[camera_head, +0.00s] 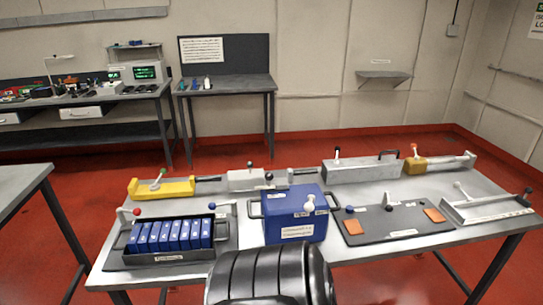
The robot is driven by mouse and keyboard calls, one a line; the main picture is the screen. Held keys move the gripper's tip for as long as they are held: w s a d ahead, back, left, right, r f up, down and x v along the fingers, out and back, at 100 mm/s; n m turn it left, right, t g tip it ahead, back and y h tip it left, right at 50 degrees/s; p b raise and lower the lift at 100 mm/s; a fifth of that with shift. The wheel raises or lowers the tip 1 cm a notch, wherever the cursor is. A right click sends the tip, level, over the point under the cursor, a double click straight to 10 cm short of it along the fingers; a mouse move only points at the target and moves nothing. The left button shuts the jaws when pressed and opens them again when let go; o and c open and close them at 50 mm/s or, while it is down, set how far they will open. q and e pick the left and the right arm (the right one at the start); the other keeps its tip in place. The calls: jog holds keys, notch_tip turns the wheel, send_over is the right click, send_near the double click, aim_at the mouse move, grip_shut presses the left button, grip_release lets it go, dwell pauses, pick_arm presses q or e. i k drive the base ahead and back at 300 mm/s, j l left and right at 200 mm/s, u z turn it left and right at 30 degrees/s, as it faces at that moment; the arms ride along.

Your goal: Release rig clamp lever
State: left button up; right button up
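Several small levers with ball knobs stand on the table; I cannot tell which is the rig clamp lever. A dark grey plate (405,217) with orange pads has dark-knobbed levers on its left and back edges. A grey channel-shaped fixture (490,210) at the right has a white-knobbed lever (459,187) and a dark red knob (527,191) at its far right end. A black tray (168,257) of blue batteries (170,236) has a red-knobbed lever (137,212) and a blue-knobbed lever (211,207). Neither gripper is in view.
A blue box (292,214) with a white-knobbed lever stands mid-table. Behind are a yellow tool (163,188), a grey box (360,167) and an orange-and-grey tool (438,163). Another table edge (20,185) is at left. Benches line the back wall. My black body part covers the bottom centre.

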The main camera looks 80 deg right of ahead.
aim_at(389, 208)
jog(key=k+j+z, duration=0.15)
jog(key=z, duration=3.35)
